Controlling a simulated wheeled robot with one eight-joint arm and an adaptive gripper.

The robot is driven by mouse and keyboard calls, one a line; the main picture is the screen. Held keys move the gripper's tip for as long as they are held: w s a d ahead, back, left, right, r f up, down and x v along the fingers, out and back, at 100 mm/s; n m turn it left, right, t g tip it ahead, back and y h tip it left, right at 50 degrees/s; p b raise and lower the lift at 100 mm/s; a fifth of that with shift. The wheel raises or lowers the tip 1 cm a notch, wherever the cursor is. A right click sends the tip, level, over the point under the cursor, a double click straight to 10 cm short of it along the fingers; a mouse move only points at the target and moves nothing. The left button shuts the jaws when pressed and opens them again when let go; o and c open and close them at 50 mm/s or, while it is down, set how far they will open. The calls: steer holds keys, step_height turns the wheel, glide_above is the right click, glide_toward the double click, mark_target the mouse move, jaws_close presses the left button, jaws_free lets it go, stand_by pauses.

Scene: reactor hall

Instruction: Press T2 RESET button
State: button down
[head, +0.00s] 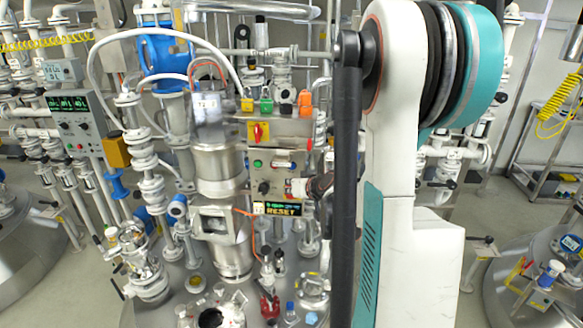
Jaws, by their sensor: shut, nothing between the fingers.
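A grey control panel (273,165) is mounted on the reactor column in the middle of the head view. It carries a green button (257,164), a black knob (264,187) and other small controls. The labels by the buttons are too small to read, so I cannot tell which one is T2 RESET. My gripper (316,187) shows as a dark shape at the panel's lower right, shut and empty. My arm hides much of it, and contact with the panel cannot be told.
A red-and-yellow rotary switch (258,132) sits above the panel. A second control box (74,123) with a green display stands at the left. White pipes and a blue valve (160,55) crowd the panel's left. My arm blocks the view to the right.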

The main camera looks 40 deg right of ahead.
steer(key=shift+w+d, duration=1)
steer(key=shift+d, duration=0.15)
steer(key=shift+w+d, duration=0.95)
steer(key=shift+d, duration=0.2)
steer(key=shift+w+d, duration=0.1)
steer(key=shift+w+d, duration=0.15)
steer(key=shift+d, duration=0.05)
steer(key=shift+w+d+b, duration=0.25)
steer(key=shift+d+b, duration=0.05)
steer(key=shift+b, duration=0.05)
stand_by(0.5)
steer(key=shift+s+a, duration=0.1)
steer(key=shift+a, duration=0.05)
steer(key=shift+s+a, duration=0.45)
steer(key=shift+a, duration=0.05)
stand_by(0.4)
steer(key=s+a+b, duration=0.1)
steer(key=s+a, duration=0.2)
steer(key=shift+s+a, duration=0.1)
steer(key=shift+a, duration=0.3)
